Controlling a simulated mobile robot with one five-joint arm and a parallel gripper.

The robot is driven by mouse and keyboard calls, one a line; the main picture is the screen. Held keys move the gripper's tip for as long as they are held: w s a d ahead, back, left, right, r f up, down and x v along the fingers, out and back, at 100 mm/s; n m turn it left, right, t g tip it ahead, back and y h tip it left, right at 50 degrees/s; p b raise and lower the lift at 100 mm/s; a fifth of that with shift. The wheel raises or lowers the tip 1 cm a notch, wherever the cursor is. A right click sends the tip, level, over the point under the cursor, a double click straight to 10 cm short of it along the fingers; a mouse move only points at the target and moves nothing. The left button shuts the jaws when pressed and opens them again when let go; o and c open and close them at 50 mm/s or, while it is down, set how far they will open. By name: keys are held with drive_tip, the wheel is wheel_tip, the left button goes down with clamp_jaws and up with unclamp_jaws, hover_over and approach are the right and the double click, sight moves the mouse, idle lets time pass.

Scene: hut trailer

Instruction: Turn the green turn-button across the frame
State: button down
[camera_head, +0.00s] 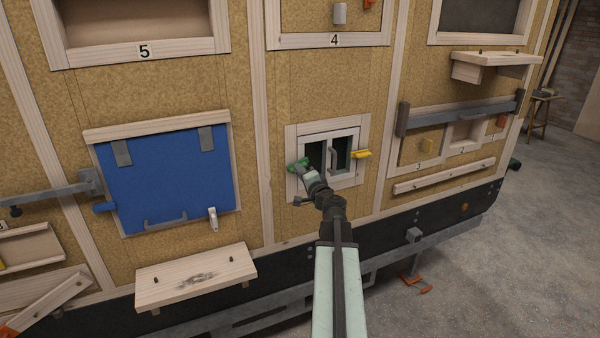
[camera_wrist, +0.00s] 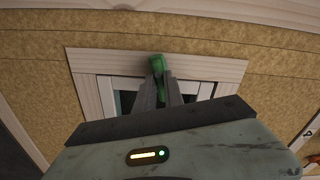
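The green turn-button (camera_head: 297,164) is at the left side of the small window frame (camera_head: 361,128) in the trailer wall. In the wrist view the green turn-button (camera_wrist: 156,63) sits between my two dark fingers, its upper end sticking out past the tips. My gripper (camera_head: 309,173) reaches it from below; in the wrist view the fingers of my gripper (camera_wrist: 160,88) lie close against both its sides, and look shut on it. My gripper hides part of the button and the frame's lower left. A yellow turn-button (camera_head: 362,153) sticks out sideways at the frame's right side.
A blue hatch (camera_head: 170,180) with a white latch (camera_head: 213,218) is to the left, above a wooden shelf (camera_head: 196,277). To the right are a grey bar (camera_head: 462,112) across numbered recesses and a wooden rail (camera_head: 444,176). The wall around the frame is clear.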

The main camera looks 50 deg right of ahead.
drive_tip(key=shift+f+m, duration=0.2)
drive_tip(key=shift+m, duration=1.6)
drive_tip(key=c, duration=1.4)
unclamp_jaws()
drive_tip(key=shift+c, duration=0.2)
drive_tip(key=shift+s, duration=0.1)
